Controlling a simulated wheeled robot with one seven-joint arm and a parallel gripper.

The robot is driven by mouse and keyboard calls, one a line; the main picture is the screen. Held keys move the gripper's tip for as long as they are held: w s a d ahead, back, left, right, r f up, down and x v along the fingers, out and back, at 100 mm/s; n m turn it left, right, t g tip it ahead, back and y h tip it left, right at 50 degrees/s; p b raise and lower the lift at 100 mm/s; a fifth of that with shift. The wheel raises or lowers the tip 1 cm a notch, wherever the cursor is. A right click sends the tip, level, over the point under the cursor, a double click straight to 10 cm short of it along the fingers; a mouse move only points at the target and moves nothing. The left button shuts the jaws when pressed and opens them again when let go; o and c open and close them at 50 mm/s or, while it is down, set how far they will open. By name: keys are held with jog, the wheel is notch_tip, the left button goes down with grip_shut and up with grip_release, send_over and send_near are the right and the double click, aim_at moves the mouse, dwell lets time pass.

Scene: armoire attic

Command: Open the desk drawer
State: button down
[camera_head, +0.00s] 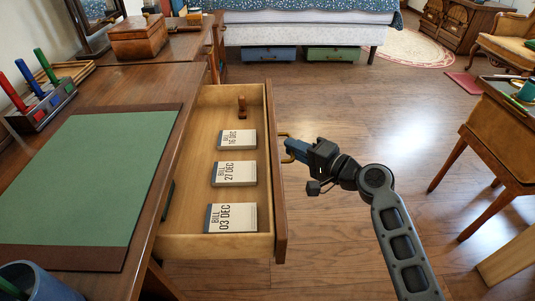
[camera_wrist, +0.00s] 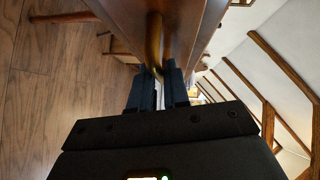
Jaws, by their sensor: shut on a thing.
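The desk drawer (camera_head: 198,247) is pulled well out of the desk, and its inside shows. Its front panel (camera_head: 280,200) faces right in the head view. A brass handle (camera_head: 284,157) sits on the front panel; it also shows in the wrist view (camera_wrist: 154,40). My gripper (camera_head: 290,149) is at the handle, with its blue fingers shut on it. In the wrist view the fingers (camera_wrist: 159,80) close at the handle's end, close to the drawer front (camera_wrist: 190,30). The exact contact is partly hidden.
In the drawer lie bill pads (camera_head: 234,173) and a small wooden stamp (camera_head: 241,107). The desk (camera_head: 150,200) carries a green mat (camera_head: 80,185), a pen stand (camera_head: 42,112) and a blue cup (camera_head: 38,284). A side table (camera_head: 490,130) stands at right. The floor between is clear.

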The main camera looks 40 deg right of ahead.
jog(key=shift+s+d+b, duration=0.15)
jog(key=shift+s+d, duration=0.6)
jog(key=shift+d, duration=0.25)
jog(key=shift+s+d+b, duration=0.15)
jog(key=shift+s+d, duration=0.55)
jog(key=shift+d, duration=0.25)
jog(key=c, duration=1.2)
grip_release()
jog(key=shift+s, duration=0.1)
jog(key=s, duration=0.5)
jog(key=s+d+r, duration=0.1)
jog(key=s, duration=0.1)
jog(key=shift+s+p, duration=0.2)
jog(key=shift+p, duration=0.2)
